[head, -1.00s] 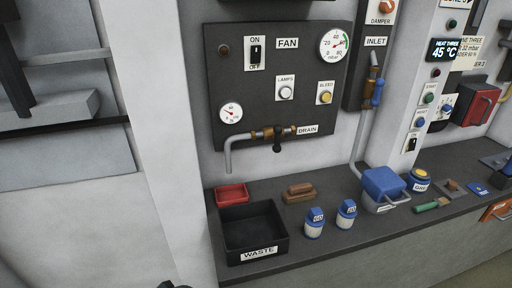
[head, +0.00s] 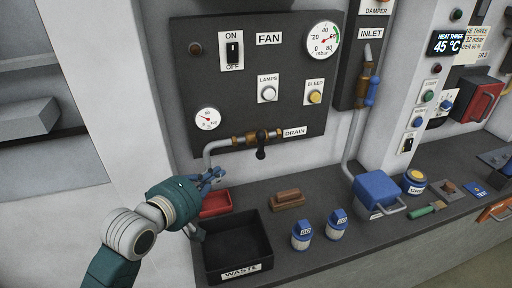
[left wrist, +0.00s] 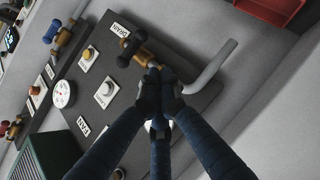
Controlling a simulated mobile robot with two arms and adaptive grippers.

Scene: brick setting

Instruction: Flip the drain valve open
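The drain valve (head: 262,137) is a brass fitting with a black handle (head: 261,151) hanging down, at the lower edge of the dark panel beside the DRAIN label. A grey pipe (head: 208,152) runs from its left side and bends down. My left gripper (head: 214,176) is below and left of the valve, near the pipe's lower end, apart from the handle. In the left wrist view the gripper's fingertips (left wrist: 160,84) are together with nothing visible between them. There they cover part of the brass, and the black handle (left wrist: 129,48) shows just beyond them. My right gripper is not in view.
Below stand a red tray (head: 215,203), a black WASTE bin (head: 212,263), a brown brush-like block (head: 287,199) and two blue-topped jars (head: 301,236) on the dark ledge. Panel gauges, a FAN switch (head: 233,50) and knobs sit above the valve.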

